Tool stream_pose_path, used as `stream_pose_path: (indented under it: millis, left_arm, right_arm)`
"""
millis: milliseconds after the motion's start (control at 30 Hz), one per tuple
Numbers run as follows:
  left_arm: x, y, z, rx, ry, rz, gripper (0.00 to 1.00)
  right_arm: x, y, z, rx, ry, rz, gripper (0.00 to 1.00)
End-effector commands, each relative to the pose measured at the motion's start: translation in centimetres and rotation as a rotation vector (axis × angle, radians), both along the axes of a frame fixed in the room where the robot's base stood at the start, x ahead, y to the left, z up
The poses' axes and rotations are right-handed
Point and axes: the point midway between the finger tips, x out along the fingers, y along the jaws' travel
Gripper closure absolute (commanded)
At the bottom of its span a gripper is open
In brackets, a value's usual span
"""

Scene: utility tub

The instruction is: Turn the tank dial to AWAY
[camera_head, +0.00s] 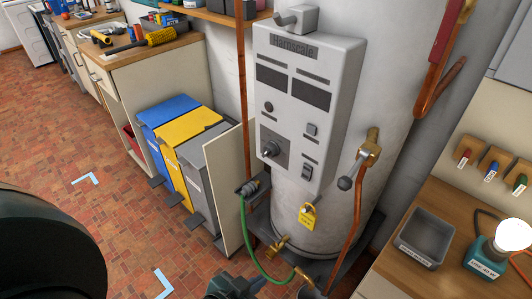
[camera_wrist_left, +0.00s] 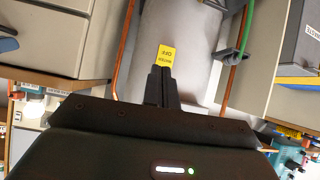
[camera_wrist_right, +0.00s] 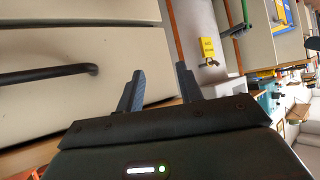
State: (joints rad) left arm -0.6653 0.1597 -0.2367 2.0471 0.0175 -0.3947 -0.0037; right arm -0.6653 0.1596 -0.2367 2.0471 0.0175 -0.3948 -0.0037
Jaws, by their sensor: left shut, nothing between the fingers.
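The tank dial (camera_head: 270,148) is a round metal knob on a dark grey square plate, low on the front of the pale grey control box (camera_head: 330,60) on the white tank (camera_head: 385,100). Its markings are too small to read, so I cannot tell its setting. My left gripper (camera_wrist_left: 161,82) is shut and empty, with the tank and a yellow tag beyond its tips. In the head view, a dark part of it seems to show at the bottom edge, below the dial and apart from it. My right gripper (camera_wrist_right: 158,82) is open and empty, facing pale drawer fronts.
A yellow tag (camera_head: 307,217) hangs under the box. A copper pipe (camera_head: 242,90) and a green hose (camera_head: 246,235) run left of the tank. A brass valve (camera_head: 369,148) sits to its right. A wooden bench with a grey tray (camera_head: 425,238) stands at right.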

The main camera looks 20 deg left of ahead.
Motion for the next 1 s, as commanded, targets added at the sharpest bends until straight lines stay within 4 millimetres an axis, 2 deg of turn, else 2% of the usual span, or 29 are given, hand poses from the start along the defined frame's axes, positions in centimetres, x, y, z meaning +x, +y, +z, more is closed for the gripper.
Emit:
stream_pose_path:
  millis: [167,233,333,400,467,567,700,833,1000]
  left_arm:
    - [0.0,0.0,0.0,0.0,-0.001,0.0,0.99]
    - [0.3,0.1,0.2,-0.001,-0.009,0.001,0.93]
    - [1.6,1.4,0.4,0.014,-0.064,-0.021,0.85]
    - [3.3,3.1,1.1,0.029,-0.139,-0.048,0.8]
    - [5.2,5.0,2.1,0.045,-0.221,-0.077,0.75]
    - [8.6,8.4,4.8,0.069,-0.367,-0.121,0.66]
    - [12.2,12.3,9.4,0.094,-0.543,-0.165,0.55]
    - [14.0,14.4,12.5,0.106,-0.642,-0.187,0.44]
    - [15.0,14.9,13.7,0.107,-0.679,-0.192,0.44]
  right_arm:
    - [0.0,0.0,0.0,0.0,0.0,0.0,0.64]
    - [0.0,0.0,0.0,0.0,0.0,0.0,0.64]
    - [0.0,0.0,-0.3,0.0,-0.001,0.0,0.64]
    - [0.0,0.0,-0.6,0.001,-0.002,0.001,0.64]
    - [0.1,0.1,-0.8,0.003,-0.006,0.003,0.64]
    - [0.3,0.4,-0.7,0.01,-0.02,0.009,0.64]
    - [0.4,0.8,-0.5,0.017,-0.035,0.016,0.64]
    - [0.5,0.8,-0.4,0.018,-0.044,0.022,0.64]
    - [0.6,0.9,-0.1,0.017,-0.05,0.026,0.64]
